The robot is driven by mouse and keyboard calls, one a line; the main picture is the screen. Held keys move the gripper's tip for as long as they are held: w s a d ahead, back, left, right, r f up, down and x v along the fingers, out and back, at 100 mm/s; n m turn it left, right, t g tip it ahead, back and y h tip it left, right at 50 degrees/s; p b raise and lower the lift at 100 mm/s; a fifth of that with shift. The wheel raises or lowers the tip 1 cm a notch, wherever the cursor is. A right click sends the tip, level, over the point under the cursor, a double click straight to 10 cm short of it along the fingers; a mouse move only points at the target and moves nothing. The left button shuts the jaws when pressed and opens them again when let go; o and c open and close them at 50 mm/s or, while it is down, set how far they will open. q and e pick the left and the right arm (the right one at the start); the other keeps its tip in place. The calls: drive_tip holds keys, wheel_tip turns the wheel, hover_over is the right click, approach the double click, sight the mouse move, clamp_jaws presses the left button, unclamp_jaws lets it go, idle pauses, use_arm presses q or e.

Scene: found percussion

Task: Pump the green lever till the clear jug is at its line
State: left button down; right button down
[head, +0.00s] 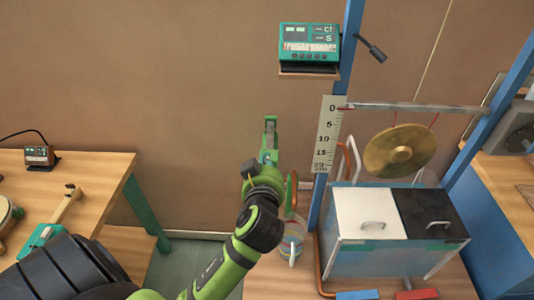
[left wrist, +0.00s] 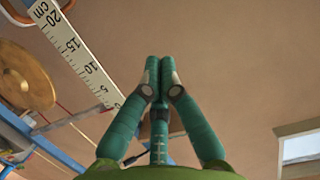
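My left gripper (head: 270,122) is raised in front of the wall, left of the white ruler. In the left wrist view its fingers (left wrist: 159,68) meet at the tips with nothing seen between them. A clear jug (head: 293,240) stands low beside my left forearm, which covers part of it; its water level and line are too small to read. A narrow upright green piece (head: 290,188), perhaps the green lever, shows just right of my wrist, below the gripper and partly hidden. I see no contact with it. My right gripper is in neither view.
A ruler (head: 325,138) hangs by a blue post, with a gong (head: 400,151) to its right; both show in the left wrist view. A white and black box (head: 372,218) stands right of the jug. A green meter (head: 310,43) sits above on a shelf.

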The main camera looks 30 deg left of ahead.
use_arm(q)
drive_tip(key=p, duration=0.3)
hover_over(267, 150)
drive_tip(key=s+d, duration=0.2)
drive_tip(key=s, duration=0.2)
drive_tip(key=shift+w+d+f, duration=0.1)
drive_tip(key=shift+d+f, duration=0.1)
drive_tip(key=shift+f, duration=0.85)
wheel_tip(267, 150, down, 3)
drive_tip(key=shift+r+p, duration=0.1)
drive_tip(key=shift+p, duration=0.25)
drive_tip(key=shift+d+f, duration=0.1)
drive_tip(key=shift+f, duration=0.65)
drive_tip(key=shift+f, duration=0.1)
wheel_tip(267, 150, down, 7)
drive_tip(key=t+y+b, duration=0.2)
drive_tip(key=t+b, duration=0.1)
drive_tip(key=b, duration=1.7)
drive_tip(key=shift+b, duration=0.3)
